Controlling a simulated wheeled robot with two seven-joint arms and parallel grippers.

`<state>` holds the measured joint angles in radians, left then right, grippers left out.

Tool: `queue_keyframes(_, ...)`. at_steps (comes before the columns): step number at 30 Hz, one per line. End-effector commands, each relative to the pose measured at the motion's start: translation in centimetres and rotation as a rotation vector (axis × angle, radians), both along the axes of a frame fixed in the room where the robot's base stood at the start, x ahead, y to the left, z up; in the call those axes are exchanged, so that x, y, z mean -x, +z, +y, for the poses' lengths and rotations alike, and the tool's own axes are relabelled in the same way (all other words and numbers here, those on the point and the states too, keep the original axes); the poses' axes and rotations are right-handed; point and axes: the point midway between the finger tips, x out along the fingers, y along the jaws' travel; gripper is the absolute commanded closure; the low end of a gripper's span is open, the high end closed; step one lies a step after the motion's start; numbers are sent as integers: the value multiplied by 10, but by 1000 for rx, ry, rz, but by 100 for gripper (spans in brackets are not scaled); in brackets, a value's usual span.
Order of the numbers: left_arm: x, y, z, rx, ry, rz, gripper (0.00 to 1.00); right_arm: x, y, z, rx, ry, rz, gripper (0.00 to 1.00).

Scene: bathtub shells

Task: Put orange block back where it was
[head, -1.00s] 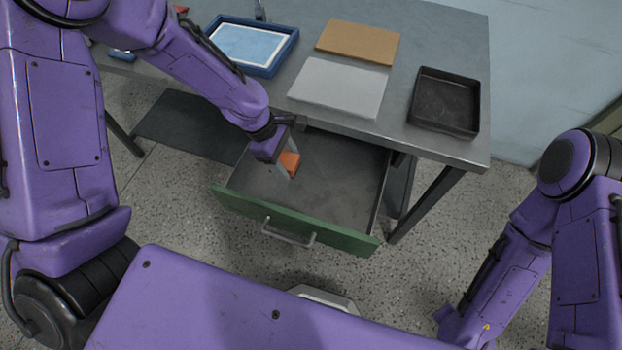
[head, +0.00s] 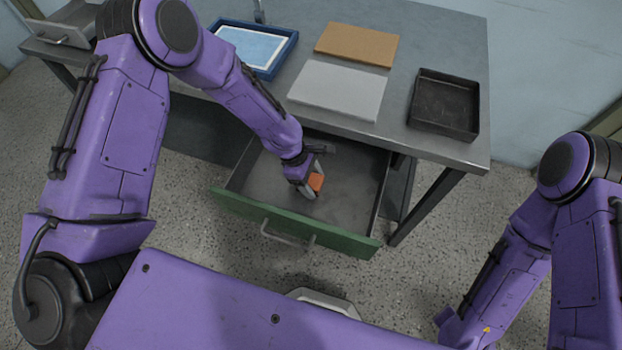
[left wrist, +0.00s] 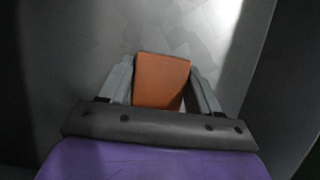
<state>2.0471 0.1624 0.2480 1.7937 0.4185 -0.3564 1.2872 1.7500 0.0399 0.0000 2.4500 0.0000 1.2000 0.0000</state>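The orange block (head: 316,181) is between the fingers of my left gripper (head: 312,187), over or in the open drawer. In the left wrist view the orange block (left wrist: 161,80) sits between the two grey fingers of my left gripper (left wrist: 163,85), which close in on its sides. Whether the block touches the drawer floor cannot be told. The drawer (head: 345,185) is pulled out under the table, with a green front and a dark grey inside, otherwise bare. My right gripper is out of view; only my right arm shows at the right.
On the table (head: 397,90) above lie a blue-rimmed tray (head: 291,44), a brown board (head: 357,43), a pale grey board (head: 338,88) and a black open tray (head: 444,103). The table edge overhangs the back of the drawer. Free room lies on the drawer's right side.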

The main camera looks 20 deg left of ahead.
Motion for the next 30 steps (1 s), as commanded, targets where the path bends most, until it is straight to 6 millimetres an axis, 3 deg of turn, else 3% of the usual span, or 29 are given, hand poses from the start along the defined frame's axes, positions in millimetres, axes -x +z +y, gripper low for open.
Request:
queue_keyframes(2,0,0,0,0,0,0,15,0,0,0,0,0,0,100)
queue_keyframes(12,0,9,2,-1,0,-1,15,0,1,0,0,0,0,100)
queue_keyframes(24,-2,97,38,0,0,-2,15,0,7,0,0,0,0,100)
queue_keyframes(30,-2,114,46,0,0,0,15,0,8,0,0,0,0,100)
